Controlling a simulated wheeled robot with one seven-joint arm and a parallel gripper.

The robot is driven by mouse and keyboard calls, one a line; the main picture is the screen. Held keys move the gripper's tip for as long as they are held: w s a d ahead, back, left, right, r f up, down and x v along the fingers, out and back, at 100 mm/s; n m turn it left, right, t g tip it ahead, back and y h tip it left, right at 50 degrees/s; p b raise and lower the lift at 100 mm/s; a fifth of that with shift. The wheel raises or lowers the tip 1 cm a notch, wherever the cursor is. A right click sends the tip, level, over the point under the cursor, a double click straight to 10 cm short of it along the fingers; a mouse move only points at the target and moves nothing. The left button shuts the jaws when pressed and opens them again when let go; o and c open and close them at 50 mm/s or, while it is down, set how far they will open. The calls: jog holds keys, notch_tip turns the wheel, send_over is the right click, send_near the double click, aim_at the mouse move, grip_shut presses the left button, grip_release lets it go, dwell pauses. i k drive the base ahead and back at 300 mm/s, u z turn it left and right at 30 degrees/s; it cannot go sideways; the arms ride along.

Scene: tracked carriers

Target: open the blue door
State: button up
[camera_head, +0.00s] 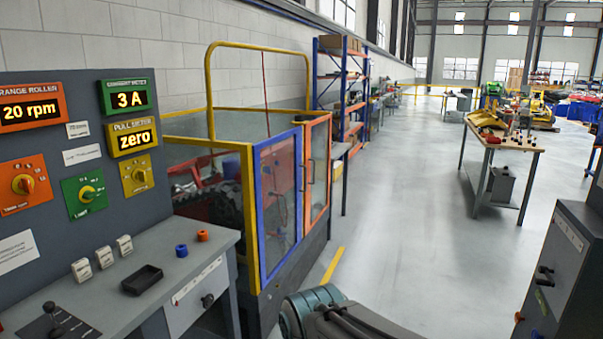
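The blue door (259,220) is a tall blue frame around a clear panel, in the front of a yellow-framed enclosure left of centre. It looks shut, in line with the enclosure's front. A narrower orange-framed door (329,170) stands directly to its right. A small upright handle seems to show near where the two doors meet, but I cannot tell which door bears it. Part of my arm shows at the bottom centre, apart from the door. My gripper is not in view.
A grey control console (205,262) with displays, knobs and a black tray (142,279) stands at left, before the enclosure. A dark cabinet (560,275) is at lower right. A workbench (505,140) stands further back. The floor (410,220) between is clear.

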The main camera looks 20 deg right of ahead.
aim_at(296, 132)
jog(key=z, duration=0.9)
jog(key=i, duration=1.25)
jog(key=z, duration=0.45)
jog(key=i, duration=1.4)
jog(key=u, duration=1.35)
jog(key=i, duration=0.75)
jog(key=u, duration=0.75)
